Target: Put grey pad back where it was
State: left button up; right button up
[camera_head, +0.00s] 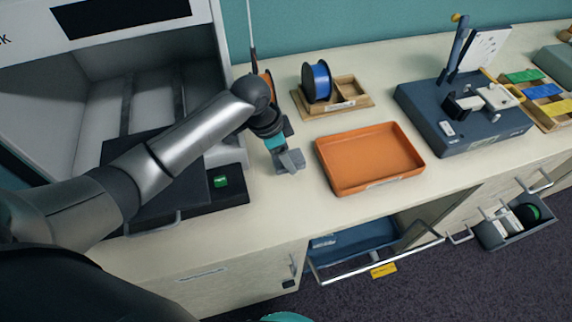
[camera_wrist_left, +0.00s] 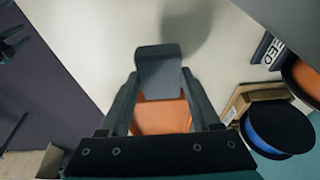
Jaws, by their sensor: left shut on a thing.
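The grey pad (camera_head: 291,161) is a small flat grey piece at the tip of my left gripper (camera_head: 281,149). In the left wrist view the grey pad (camera_wrist_left: 158,72) sits between the two fingers of my left gripper (camera_wrist_left: 158,88), which are shut on it. In the head view it shows over the pale counter, between the black plate and the orange tray (camera_head: 333,181). In the left wrist view a shadow falls on the counter beyond it; its exact height is unclear.
A big open-fronted machine (camera_head: 205,50) stands left, with a black plate (camera_head: 236,197) bearing a green block (camera_head: 221,182). Behind are a blue spool (camera_head: 317,82) on a wooden holder and a dark blue fixture (camera_head: 470,135). Two drawers (camera_head: 372,262) (camera_head: 512,235) stand open below the counter.

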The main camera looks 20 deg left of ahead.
aim_at(277, 161)
pick_arm(q)
jog(key=shift+f+b, duration=0.3)
jog(key=shift+f, duration=1.55)
jog(key=shift+f, duration=0.2)
jog(key=o, duration=1.3)
jog(key=shift+p+v, duration=0.7)
jog(key=shift+v, duration=3.25)
jog(key=shift+w, duration=0.1)
